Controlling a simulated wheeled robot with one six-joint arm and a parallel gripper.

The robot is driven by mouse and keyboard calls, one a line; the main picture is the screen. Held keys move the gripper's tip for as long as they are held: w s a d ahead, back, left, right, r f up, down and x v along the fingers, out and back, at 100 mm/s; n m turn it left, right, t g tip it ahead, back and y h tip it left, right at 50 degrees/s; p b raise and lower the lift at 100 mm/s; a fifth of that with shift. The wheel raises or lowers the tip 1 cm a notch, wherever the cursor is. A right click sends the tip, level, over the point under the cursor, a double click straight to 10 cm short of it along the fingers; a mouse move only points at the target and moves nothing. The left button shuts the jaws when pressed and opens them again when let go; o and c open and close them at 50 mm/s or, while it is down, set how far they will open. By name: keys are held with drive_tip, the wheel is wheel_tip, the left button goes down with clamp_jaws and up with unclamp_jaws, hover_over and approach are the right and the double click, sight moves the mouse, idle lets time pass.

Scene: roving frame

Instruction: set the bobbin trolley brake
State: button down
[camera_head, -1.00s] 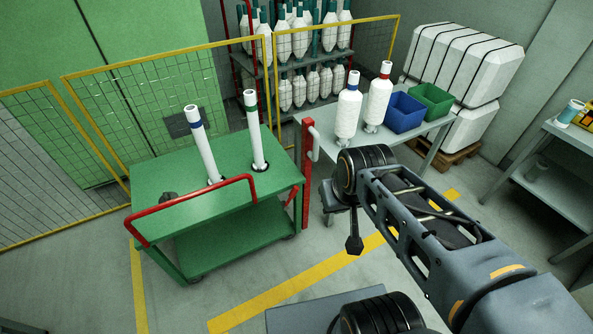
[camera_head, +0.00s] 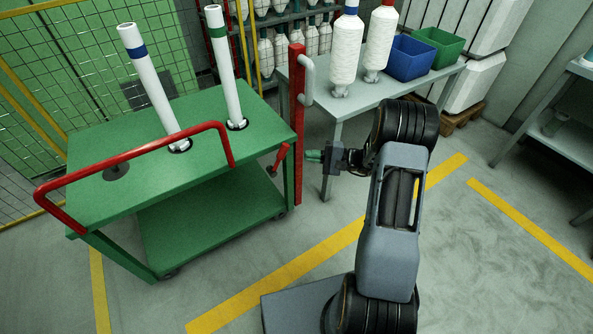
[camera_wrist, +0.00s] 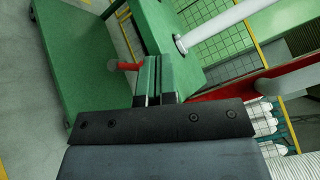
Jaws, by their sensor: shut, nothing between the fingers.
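The green bobbin trolley (camera_head: 195,150) stands at the left, with a red push handle across its top. A short red lever (camera_head: 279,160), which looks like the brake, sits tilted on its right side near the corner leg. It also shows in the wrist view as a red bar (camera_wrist: 128,66), just left of and beyond my fingertips. My gripper (camera_head: 311,156) is shut and empty, pointing left at about lever height, right of the red post. Its fingers (camera_wrist: 152,64) show together in the wrist view. I see a gap to the lever in the head view.
A red post (camera_head: 297,130) with a grey handle stands between trolley and grey table (camera_head: 350,110). Two empty-looking tubes stand on the trolley; two wound bobbins and a blue bin (camera_head: 411,57) and green bin (camera_head: 434,47) are on the table. Floor at the front is clear.

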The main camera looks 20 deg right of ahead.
sight(280, 158)
drive_tip(key=w+d+f+m+t+b, duration=0.2)
drive_tip(key=d+f+m+t+b, duration=0.2)
drive_tip(key=d+f+t, duration=0.5)
drive_tip(key=w+a+r+b, duration=0.1)
drive_tip(key=w+a, duration=0.2)
drive_tip(key=a, duration=0.3)
drive_tip(key=w+a+r+g+h+b, duration=0.1)
drive_tip(key=w+a, duration=0.2)
drive_tip(key=a, duration=0.3)
drive_tip(key=shift+w+r+g, duration=0.2)
drive_tip(key=shift+w+g, duration=0.1)
